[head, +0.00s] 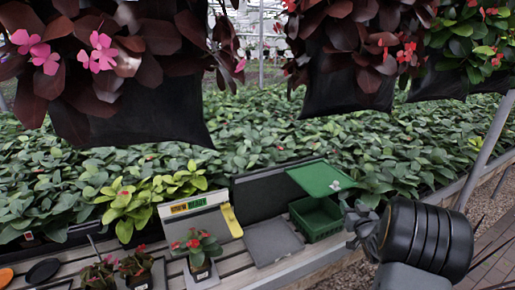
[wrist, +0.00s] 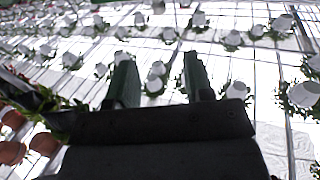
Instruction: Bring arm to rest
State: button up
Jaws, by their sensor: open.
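My arm is at the right of the head view, folded as a dark ribbed link. My gripper (wrist: 158,60) shows in the wrist view with its two green fingers spread and nothing between them. In the head view the grey end of my arm (head: 358,218) is just right of a green bin (head: 315,219), whose green lid (head: 312,177) stands raised. I cannot tell whether my arm touches the bin. The fingertips are hard to make out in the head view.
A slatted bench (head: 252,275) holds potted plants (head: 199,252), a grey tile (head: 272,242) and a scale-like box with a yellow strip (head: 231,221). Black hanging bags of plants (head: 137,105) fill the top. White pots (wrist: 238,90) hang across the wrist view. A gravel aisle lies at right.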

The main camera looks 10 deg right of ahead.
jog(key=s+d+f+m+g+h, duration=0.2)
jog(key=s+f+g, duration=0.3)
jog(key=f+g, duration=0.3)
jog(key=s+a+g, duration=0.3)
jog(key=s+a, duration=0.1)
jog(key=s, duration=0.1)
jog(key=s+a+r+n+g+y, duration=0.1)
jog(key=s+a+r, duration=0.2)
jog(key=a, duration=0.5)
jog(key=s+a+r+n+y, duration=0.1)
jog(key=s+a+r, duration=0.3)
jog(key=a, duration=0.4)
jog(key=s+a+r+n+g+y, duration=0.1)
jog(key=s+a+r+y, duration=0.1)
jog(key=s+a+r, duration=0.2)
jog(key=s+a, duration=0.2)
jog(key=a, duration=0.2)
jog(key=shift+a+n+g+y, duration=0.3)
jog(key=shift+a, duration=0.1)
